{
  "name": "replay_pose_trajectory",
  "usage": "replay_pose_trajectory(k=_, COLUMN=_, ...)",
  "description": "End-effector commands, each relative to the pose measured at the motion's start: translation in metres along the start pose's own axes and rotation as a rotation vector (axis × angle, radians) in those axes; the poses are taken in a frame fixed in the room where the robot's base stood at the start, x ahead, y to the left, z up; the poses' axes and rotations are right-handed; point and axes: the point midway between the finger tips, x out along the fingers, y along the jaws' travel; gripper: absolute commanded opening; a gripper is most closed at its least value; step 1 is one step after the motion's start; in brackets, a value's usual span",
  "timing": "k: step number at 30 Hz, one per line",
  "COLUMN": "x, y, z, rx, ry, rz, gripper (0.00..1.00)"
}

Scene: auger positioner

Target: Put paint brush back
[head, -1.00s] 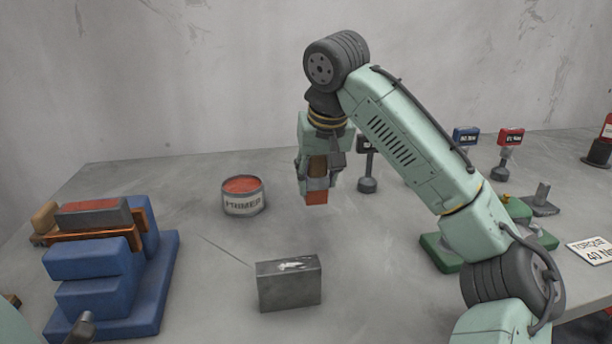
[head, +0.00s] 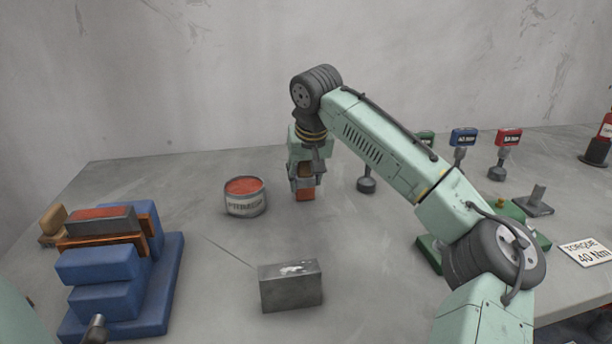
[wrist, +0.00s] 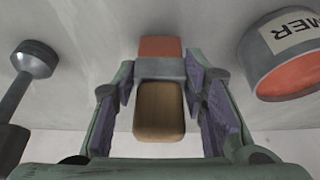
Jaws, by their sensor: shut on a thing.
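The paint brush (head: 304,194) hangs red end down from my gripper (head: 302,178), right of the primer can in the head view. In the wrist view its wooden handle (wrist: 159,111) lies between the purple-padded fingers of my gripper (wrist: 160,100), with a grey band and red end beyond. My gripper is shut on the brush. I cannot tell whether the tip touches the table. The open primer can (head: 244,198), red on top, stands on the table; it also shows at the right of the wrist view (wrist: 285,60).
A grey block (head: 290,288) stands at the front of the table (head: 215,290). A blue stepped fixture (head: 115,275) is at left. Dark-based torque tools with blue (head: 463,138) and red (head: 508,138) heads stand at right, near a torque card (head: 587,251).

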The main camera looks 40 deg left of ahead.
Motion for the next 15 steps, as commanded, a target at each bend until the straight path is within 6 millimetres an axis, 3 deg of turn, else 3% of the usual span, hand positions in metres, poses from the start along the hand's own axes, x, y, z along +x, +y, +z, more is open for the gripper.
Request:
replay_pose_trajectory(k=5, x=0.0032, y=-0.0002, z=0.0015, rx=0.000, ry=-0.001, rz=-0.002, gripper=0.11)
replay_pose_trajectory(k=6, x=0.0032, y=-0.0001, z=0.0015, rx=0.000, ry=-0.001, rz=-0.001, gripper=0.40)
replay_pose_trajectory(k=15, x=0.0028, y=0.0001, z=0.0014, rx=0.000, ry=-0.001, rz=0.000, gripper=0.59)
